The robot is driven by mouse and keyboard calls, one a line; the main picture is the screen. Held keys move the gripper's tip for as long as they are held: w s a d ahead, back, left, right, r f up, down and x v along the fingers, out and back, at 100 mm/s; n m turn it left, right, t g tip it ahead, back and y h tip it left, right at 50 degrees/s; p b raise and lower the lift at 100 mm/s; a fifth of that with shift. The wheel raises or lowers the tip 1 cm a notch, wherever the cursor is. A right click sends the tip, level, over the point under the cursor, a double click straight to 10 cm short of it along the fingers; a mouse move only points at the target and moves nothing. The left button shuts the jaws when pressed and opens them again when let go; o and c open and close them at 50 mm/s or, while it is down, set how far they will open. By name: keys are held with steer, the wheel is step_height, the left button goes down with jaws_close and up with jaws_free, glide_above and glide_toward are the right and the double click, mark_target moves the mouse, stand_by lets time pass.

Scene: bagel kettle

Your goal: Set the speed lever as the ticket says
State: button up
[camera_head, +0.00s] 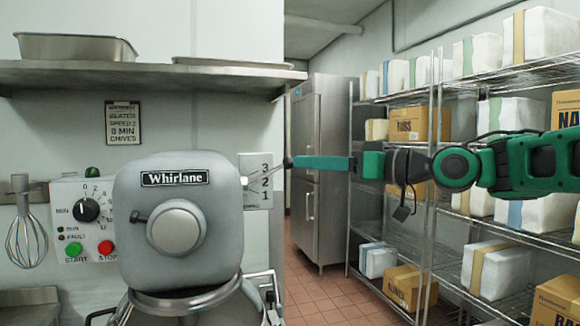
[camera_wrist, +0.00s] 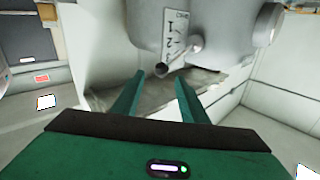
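The ticket (camera_head: 123,123) on the back wall reads beater, speed 2, 8 min, chives. The grey Whirlane mixer (camera_head: 180,225) has a speed lever (camera_head: 266,172) on its right side, in front of a plate (camera_head: 258,196) numbered 3, 2, 1 from top to bottom. The lever slants up to the right, crossing the plate around the 3 and 2; its exact setting is unclear. My gripper (camera_head: 291,162) reaches in from the right at the lever's end. In the wrist view, my gripper (camera_wrist: 160,74) is open, with the lever knob (camera_wrist: 161,70) between its fingertips, apart from both.
A control panel (camera_head: 86,220) with a timer dial and start and stop buttons is left of the mixer. A whisk (camera_head: 26,235) hangs farther left. A steel shelf (camera_head: 150,72) runs above. Wire racks (camera_head: 400,100) with boxes stand at right.

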mark_target(288, 162)
steer(key=x, duration=0.7)
steer(key=shift+w, duration=0.1)
